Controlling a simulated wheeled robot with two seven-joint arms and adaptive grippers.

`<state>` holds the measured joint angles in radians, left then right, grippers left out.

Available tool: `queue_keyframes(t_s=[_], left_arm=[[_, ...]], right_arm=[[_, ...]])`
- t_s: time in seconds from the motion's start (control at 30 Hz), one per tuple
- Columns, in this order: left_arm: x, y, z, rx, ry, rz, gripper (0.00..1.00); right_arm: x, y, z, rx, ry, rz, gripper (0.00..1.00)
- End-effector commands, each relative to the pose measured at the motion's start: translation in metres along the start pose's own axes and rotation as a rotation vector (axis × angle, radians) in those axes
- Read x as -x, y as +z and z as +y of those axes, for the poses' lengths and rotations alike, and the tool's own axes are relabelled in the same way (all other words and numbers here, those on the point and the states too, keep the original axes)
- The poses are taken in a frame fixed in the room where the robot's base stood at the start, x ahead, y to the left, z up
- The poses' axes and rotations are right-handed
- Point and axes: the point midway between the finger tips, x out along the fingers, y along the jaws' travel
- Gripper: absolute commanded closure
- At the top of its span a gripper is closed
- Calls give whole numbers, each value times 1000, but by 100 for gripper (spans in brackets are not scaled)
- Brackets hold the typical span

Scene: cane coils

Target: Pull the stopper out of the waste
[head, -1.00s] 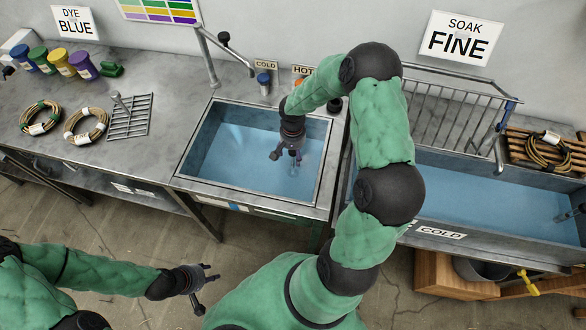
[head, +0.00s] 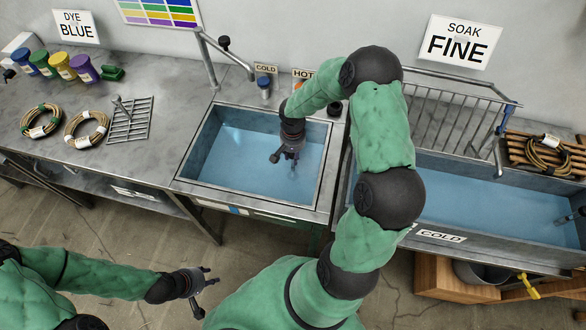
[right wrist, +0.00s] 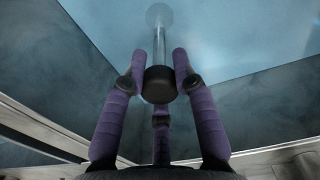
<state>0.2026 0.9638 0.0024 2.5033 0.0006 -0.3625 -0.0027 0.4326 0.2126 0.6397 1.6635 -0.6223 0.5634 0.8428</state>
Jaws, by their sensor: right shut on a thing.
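The stopper (right wrist: 159,84) shows in the right wrist view as a black knob on an upright metal rod. The rod runs down to a round base at the bottom of the water-filled sink basin (head: 328,155). My right gripper (head: 288,160) is low over the basin in the head view. In the right wrist view its purple fingers (right wrist: 160,88) are around the black knob, shut on it. The waste hole itself is hidden under the round base. My left gripper (head: 208,290) is open and empty over the floor, in front of the counter.
A tap (head: 207,60) stands behind the basin's left side. To the right is a long water trough (head: 470,200) with a wire rack (head: 455,110) over it. Cane coils (head: 86,128) and dye pots (head: 62,66) sit on the left counter.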

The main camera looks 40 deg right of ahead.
Motion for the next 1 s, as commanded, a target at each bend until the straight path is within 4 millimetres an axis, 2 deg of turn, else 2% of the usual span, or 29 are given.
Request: queue_keyframes(t_s=[1.0], left_arm=[[26, 1, 9, 0, 0, 0, 61]], right_arm=[[46, 0, 0, 0, -1, 2, 100]])
